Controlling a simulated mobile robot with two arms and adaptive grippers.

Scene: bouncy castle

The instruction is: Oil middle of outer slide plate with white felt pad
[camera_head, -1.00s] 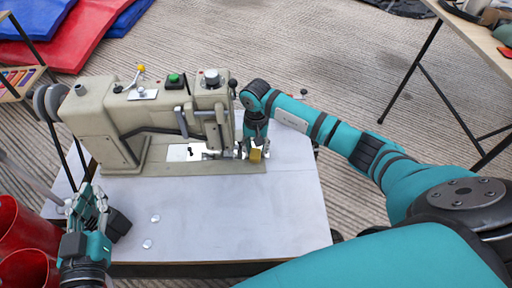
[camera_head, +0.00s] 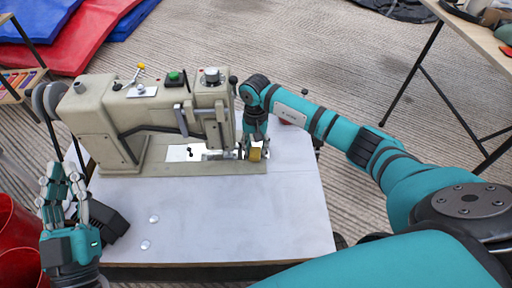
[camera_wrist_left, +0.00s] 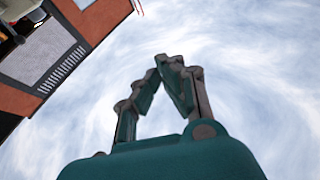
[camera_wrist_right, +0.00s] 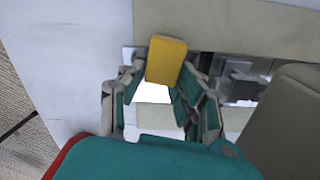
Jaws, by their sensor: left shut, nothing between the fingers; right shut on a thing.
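My right gripper (camera_head: 256,150) is shut on a yellow block (camera_head: 255,155) at the right end of the sewing machine bed. In the right wrist view the yellow block (camera_wrist_right: 166,60) sits between the fingertips (camera_wrist_right: 163,80), over a bright, shiny plate (camera_wrist_right: 152,93) that I take to be the outer slide plate. No white felt face shows on the block; its underside is hidden. I cannot tell whether it touches the plate. My left gripper (camera_head: 62,170) is shut and empty at the table's left edge, fingers up; the left wrist view shows its fingertips (camera_wrist_left: 172,62) against sky.
The beige sewing machine (camera_head: 150,115) stands at the back of the white table (camera_head: 230,225). Two small pale discs (camera_head: 154,218) and a black object (camera_head: 108,220) lie at the left. Red containers (camera_head: 20,265) stand at lower left. The table's front middle is clear.

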